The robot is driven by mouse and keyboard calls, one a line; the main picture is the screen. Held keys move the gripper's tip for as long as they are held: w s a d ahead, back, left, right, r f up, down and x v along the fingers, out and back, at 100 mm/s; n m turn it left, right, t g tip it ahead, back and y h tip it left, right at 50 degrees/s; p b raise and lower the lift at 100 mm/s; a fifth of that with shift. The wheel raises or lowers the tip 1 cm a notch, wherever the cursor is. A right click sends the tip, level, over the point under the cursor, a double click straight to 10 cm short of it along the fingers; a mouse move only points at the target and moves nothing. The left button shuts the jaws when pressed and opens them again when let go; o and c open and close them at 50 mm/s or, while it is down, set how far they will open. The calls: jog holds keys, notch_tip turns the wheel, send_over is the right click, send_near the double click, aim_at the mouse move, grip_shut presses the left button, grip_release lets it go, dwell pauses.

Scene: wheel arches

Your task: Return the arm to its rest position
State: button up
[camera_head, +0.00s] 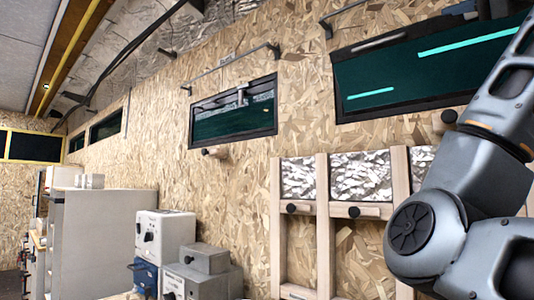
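My arm (448,215) shows as large grey links at the right of the head view, with a round dark joint cap facing left. It is raised in front of the wooden wall and covers part of a wooden frame and a dark window. My gripper is not in this view, so its fingers and anything it might hold are hidden.
A wooden frame with foil-backed panels (299,178) stands behind my arm. White and grey boxes (163,236) sit at the lower middle left, beside a grey cabinet (95,235). Dark windows (232,118) and metal rails line the chipboard wall.

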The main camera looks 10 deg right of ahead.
jog(key=w+f+g+h, duration=0.1)
jog(key=w+f, duration=0.3)
jog(key=f, duration=0.5)
jog(key=w+a+f+n+g+h, duration=0.1)
jog(key=w+f, duration=0.4)
jog(key=f, duration=0.4)
jog(key=w+f+g+h, duration=0.15)
jog(key=w+f, duration=0.25)
jog(key=f, duration=0.5)
jog(key=s+a+f+n+g, duration=0.1)
jog(key=s+a+f+n, duration=0.1)
jog(key=f, duration=1.2)
jog(key=s+a+f+n, duration=0.2)
jog(key=a+f, duration=0.1)
jog(key=f, duration=1.1)
jog(key=s+a+f+n+g+y, duration=0.1)
jog(key=s+a+f+n, duration=0.15)
jog(key=s+f, duration=0.65)
jog(key=s+a+f+n+g+y, duration=0.15)
jog(key=s+a+f, duration=0.25)
jog(key=s+f, duration=0.5)
jog(key=s+a+f+n, duration=0.1)
jog(key=s+a, duration=0.2)
jog(key=s, duration=0.9)
jog(key=s+a+f+n+g+y, duration=0.1)
jog(key=s+a+n, duration=0.1)
jog(key=s, duration=1.1)
jog(key=shift+a+f, duration=0.2)
jog(key=shift+a, duration=0.7)
